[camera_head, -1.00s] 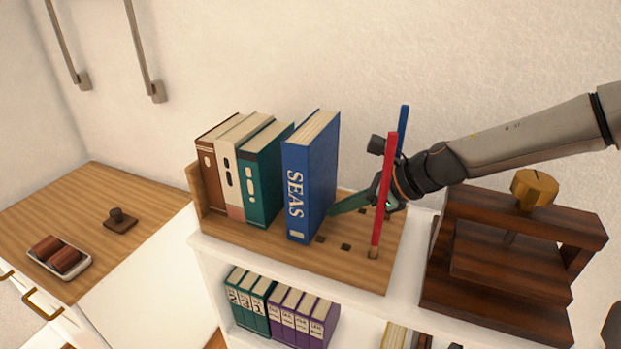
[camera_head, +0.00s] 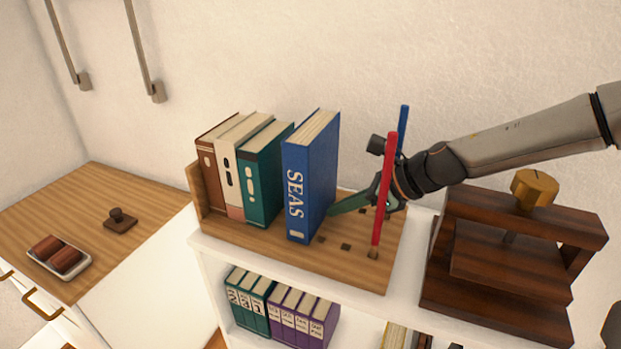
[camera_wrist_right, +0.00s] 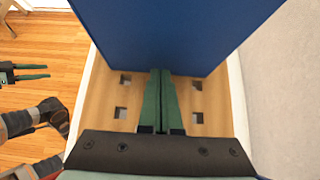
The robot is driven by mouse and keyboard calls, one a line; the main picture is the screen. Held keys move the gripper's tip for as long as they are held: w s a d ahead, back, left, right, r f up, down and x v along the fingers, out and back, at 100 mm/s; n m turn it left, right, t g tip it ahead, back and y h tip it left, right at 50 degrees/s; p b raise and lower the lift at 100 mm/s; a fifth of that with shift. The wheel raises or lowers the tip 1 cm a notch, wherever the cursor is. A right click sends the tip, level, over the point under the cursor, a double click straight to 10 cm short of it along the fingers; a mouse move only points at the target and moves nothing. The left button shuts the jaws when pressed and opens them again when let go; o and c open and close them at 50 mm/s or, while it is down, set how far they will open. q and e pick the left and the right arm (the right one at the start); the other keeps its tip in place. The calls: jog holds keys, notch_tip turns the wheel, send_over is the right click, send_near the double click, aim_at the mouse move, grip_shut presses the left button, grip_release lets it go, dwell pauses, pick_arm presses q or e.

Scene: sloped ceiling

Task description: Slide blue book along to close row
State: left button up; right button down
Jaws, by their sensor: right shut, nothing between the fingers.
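The blue book (camera_head: 308,180), marked SEAS, stands upright on the wooden book rack (camera_head: 350,270). A narrow gap separates it from the green book (camera_head: 262,180); a cream book (camera_head: 226,165) and a brown book (camera_head: 207,165) stand further left. My right gripper (camera_head: 335,211) is shut and empty, its tips at the lower right face of the blue book. In the right wrist view its green fingers (camera_wrist_right: 160,75) are together against or very near the blue cover (camera_wrist_right: 170,35). My left gripper (camera_wrist_right: 30,72) shows there at the left edge, fingers apart and empty.
A red peg (camera_head: 384,195) and a blue peg (camera_head: 403,130) stand upright on the rack, in front of and behind my right gripper. A dark wooden press (camera_head: 500,265) stands right. Small square holes mark the rack's bare right part.

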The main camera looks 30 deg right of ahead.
aim_at(324, 202)
pick_arm(q)
jog(key=shift+f, duration=0.1)
pick_arm(e)
jog(key=shift+w+a+b, duration=0.25)
jog(key=shift+w+b, duration=0.05)
jog(key=shift+b, duration=0.1)
jog(key=shift+w+a, duration=0.1)
jog(key=shift+w, duration=0.1)
jog(key=shift+w+a+b, duration=0.55)
jog(key=shift+b, duration=0.2)
jog(key=shift+w+a+b, duration=0.3)
jog(key=shift+w, duration=0.05)
jog(key=shift+w+a, duration=0.3)
jog(key=shift+w, duration=0.05)
pick_arm(q)
jog(key=shift+w+d+f+h+b, duration=0.2)
jog(key=shift+w+d+f+b, duration=0.15)
jog(key=shift+d+f, duration=0.15)
jog(key=shift+w+d+f+h+b, duration=0.2)
jog(key=shift+d+f+b, duration=0.2)
jog(key=shift+d, duration=0.15)
pick_arm(e)
jog(key=shift+w+a, duration=0.4)
jog(key=shift+w, duration=0.1)
jog(key=shift+d+r, duration=0.1)
